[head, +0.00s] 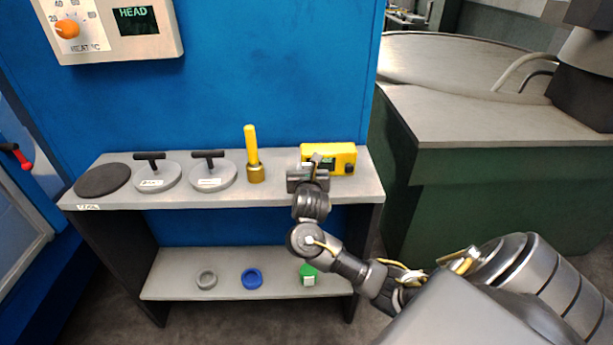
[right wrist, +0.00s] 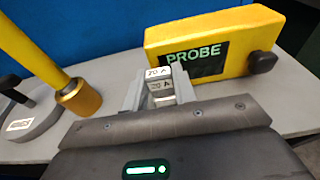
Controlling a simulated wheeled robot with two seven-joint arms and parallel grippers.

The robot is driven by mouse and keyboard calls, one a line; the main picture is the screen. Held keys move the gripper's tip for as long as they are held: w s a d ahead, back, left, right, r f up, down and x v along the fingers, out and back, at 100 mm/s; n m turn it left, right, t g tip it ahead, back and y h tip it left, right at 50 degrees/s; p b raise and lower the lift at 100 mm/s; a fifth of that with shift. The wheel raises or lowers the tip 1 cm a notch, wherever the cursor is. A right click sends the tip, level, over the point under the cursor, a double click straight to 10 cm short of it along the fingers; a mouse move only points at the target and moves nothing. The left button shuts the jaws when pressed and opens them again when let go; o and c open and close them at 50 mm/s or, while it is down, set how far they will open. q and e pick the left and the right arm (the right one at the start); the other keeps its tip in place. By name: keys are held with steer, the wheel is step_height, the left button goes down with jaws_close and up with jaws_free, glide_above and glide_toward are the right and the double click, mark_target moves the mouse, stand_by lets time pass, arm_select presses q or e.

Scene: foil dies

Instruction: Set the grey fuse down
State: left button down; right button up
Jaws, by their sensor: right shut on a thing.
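My right gripper (head: 316,166) is over the right part of the upper shelf (head: 220,198), in front of the yellow probe box (head: 343,158). In the right wrist view the gripper (right wrist: 158,92) is shut on the small grey fuse (right wrist: 160,99), which sits between its fingers. The fuse is beside the yellow box (right wrist: 212,50), which reads PROBE. I cannot tell whether the fuse touches the shelf. In the head view the fuse is too small to make out. My left gripper is not in view.
A yellow-handled tool (head: 252,155) stands left of the gripper. Two grey discs with T-handles (head: 213,176) (head: 157,179) and a dark round pad (head: 102,180) lie farther left. The lower shelf (head: 180,268) holds a grey ring (head: 206,279), a blue ring (head: 252,278) and a green item (head: 308,270).

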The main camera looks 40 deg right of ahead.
steer(key=shift+f, duration=0.4)
steer(key=shift+f, duration=0.1)
steer(key=shift+f+b, duration=0.1)
steer(key=shift+b, duration=0.2)
steer(key=o, duration=1)
